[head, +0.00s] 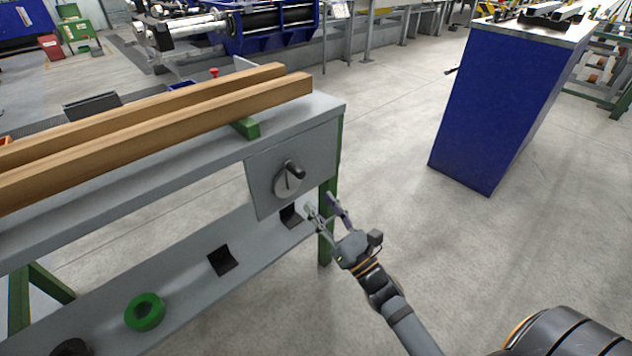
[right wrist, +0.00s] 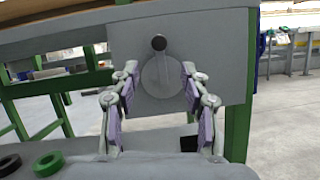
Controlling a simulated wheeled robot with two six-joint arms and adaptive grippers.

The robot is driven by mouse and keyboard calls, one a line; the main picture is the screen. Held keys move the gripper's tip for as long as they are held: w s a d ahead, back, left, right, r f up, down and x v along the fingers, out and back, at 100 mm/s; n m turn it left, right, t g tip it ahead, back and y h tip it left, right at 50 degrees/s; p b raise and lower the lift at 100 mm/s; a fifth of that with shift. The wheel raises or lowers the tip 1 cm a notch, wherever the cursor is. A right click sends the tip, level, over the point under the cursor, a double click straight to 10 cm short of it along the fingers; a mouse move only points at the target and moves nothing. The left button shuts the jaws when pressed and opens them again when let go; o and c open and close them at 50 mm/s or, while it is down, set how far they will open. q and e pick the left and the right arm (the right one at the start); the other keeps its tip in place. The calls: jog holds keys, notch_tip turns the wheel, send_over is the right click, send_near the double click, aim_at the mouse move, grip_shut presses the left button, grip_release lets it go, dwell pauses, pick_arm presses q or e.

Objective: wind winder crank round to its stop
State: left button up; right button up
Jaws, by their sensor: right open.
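The winder crank (head: 288,182) is a round grey disc with a dark knob handle (head: 294,169), on a grey plate (head: 262,192) at the right end of the runout table. In the right wrist view the disc (right wrist: 161,78) lies straight ahead, with the dark knob (right wrist: 159,43) at its top. My right gripper (head: 321,201) is open and empty, below and right of the crank in the head view. In the right wrist view its fingers (right wrist: 157,80) stand apart either side of the disc's outline, nearer the camera. My left gripper is not in view.
Two long wooden beams (head: 160,125) lie on the table top (head: 310,108). A lower shelf panel (head: 180,270) carries a green ring (head: 145,311) and a black ring (head: 72,348). A green leg (head: 326,240) stands beside my gripper. A blue cabinet (head: 490,110) stands right; floor between is clear.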

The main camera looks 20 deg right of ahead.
aim_at(301, 178)
jog(key=p+x, duration=0.1)
jog(key=x, duration=0.2)
jog(key=p+x, duration=0.1)
jog(key=x, duration=0.2)
jog(key=p+x, duration=0.1)
jog(key=x, duration=0.2)
jog(key=shift+r, duration=0.35)
jog(key=shift+w+a+r, duration=0.1)
jog(key=shift+w+a, duration=0.1)
jog(key=shift+w, duration=0.4)
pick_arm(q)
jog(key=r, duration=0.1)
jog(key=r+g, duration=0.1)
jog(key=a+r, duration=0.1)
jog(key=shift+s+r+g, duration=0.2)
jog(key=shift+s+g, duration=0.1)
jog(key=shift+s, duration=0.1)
pick_arm(e)
grip_shut()
